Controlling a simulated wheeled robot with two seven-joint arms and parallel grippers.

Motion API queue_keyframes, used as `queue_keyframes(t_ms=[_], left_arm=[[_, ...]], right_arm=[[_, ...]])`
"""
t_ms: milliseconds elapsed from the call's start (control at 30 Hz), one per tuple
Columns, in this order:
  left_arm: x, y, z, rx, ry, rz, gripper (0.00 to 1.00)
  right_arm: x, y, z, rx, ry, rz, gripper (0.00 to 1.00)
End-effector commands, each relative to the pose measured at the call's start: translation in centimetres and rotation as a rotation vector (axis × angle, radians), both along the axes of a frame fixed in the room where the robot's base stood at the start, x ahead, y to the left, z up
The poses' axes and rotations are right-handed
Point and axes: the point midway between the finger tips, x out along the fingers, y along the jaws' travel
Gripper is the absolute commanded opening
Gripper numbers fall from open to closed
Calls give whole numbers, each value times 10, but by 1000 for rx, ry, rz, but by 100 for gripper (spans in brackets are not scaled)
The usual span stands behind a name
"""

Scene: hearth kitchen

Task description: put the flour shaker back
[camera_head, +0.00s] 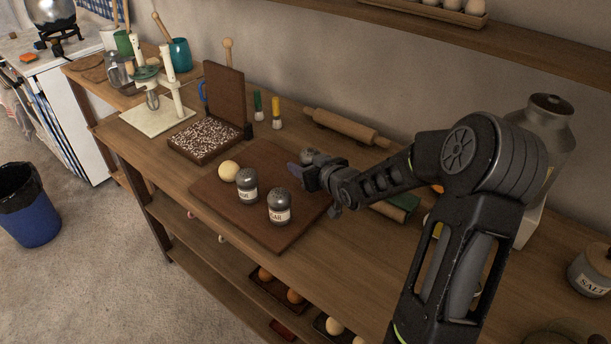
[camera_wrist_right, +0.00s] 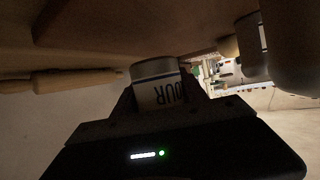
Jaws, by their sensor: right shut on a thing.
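My right gripper (camera_head: 300,177) is over the right part of the dark brown board (camera_head: 262,233) and is shut on the flour shaker. In the wrist view the flour shaker (camera_wrist_right: 160,92) shows a pale label with the letters "OUR" between the fingers. In the head view only its grey top (camera_head: 309,156) shows behind the gripper; the rest is hidden. I cannot tell whether its base touches the board. Two similar grey shakers stand upright on the board: one (camera_head: 247,186) beside a dough ball and one (camera_head: 279,207) nearer the front edge. My left gripper is not in view.
A pale dough ball (camera_head: 229,171) sits on the board. An open wooden box (camera_head: 207,137) stands behind left. A big metal canister (camera_head: 548,125) and a salt jar (camera_head: 592,270) stand at right.

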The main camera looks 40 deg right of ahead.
Motion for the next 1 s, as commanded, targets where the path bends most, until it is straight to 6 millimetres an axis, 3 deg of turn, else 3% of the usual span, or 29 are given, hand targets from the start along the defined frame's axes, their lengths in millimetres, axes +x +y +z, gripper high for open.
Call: queue_keyframes(t_ms=[267,567,967,1000], left_arm=[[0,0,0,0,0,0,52],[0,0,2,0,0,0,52],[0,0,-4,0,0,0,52],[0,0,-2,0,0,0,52]], right_arm=[[0,0,-2,0,-1,0,4],[0,0,-36,1,-1,0,4],[0,0,-41,-1,-2,0,4],[0,0,-40,-1,-1,0,53]])
